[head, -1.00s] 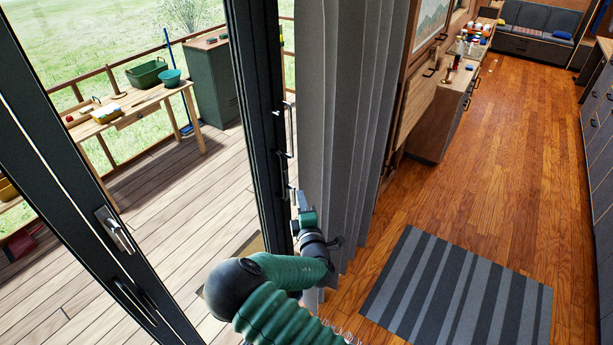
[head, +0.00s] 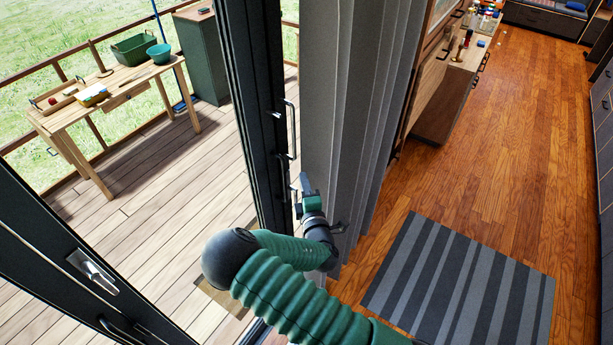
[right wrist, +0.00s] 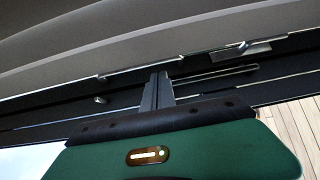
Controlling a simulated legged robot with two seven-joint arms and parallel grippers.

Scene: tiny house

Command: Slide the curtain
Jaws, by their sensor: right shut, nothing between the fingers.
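The grey pleated curtain (head: 345,110) hangs bunched beside the dark door frame, to the right of the glass door opening in the head view. In the right wrist view the curtain (right wrist: 120,42) spans the top as pale grey folds. My right gripper (head: 304,183) is at the curtain's left edge, between it and the door frame (head: 258,110). Its fingers (right wrist: 158,90) are shut and empty, pointing toward the frame and curtain. I cannot tell whether they touch the cloth. My left gripper is not in view.
A door handle (head: 290,130) stands close above my right gripper. Another dark door panel (head: 70,265) is at lower left. Outside is a wooden deck with a table (head: 130,88). A striped rug (head: 455,280) lies on the clear wooden floor at right.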

